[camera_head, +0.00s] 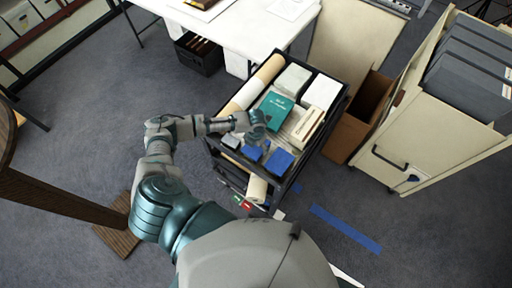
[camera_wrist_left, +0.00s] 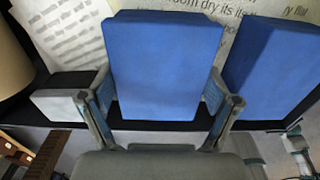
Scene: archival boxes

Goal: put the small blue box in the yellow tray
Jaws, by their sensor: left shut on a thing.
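My left gripper (camera_head: 258,147) is over the near end of the black cart. In the left wrist view its two fingers (camera_wrist_left: 160,105) are shut on the sides of a blue box (camera_wrist_left: 163,60). In the head view this small blue box (camera_head: 252,154) shows just below the gripper, partly hidden by it. A second, larger-looking blue box (camera_head: 279,161) lies to its right; it also shows in the left wrist view (camera_wrist_left: 272,70). I cannot tell whether the held box touches the surface. I see no clear yellow tray. My right gripper is not in view.
The cart (camera_head: 334,112) also carries a small grey box (camera_head: 231,141), a teal book (camera_head: 275,109), white boxes (camera_head: 320,91) and a long cream roll (camera_head: 255,84). A brown carton (camera_head: 348,133) and a cream cabinet (camera_head: 440,130) stand to the right.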

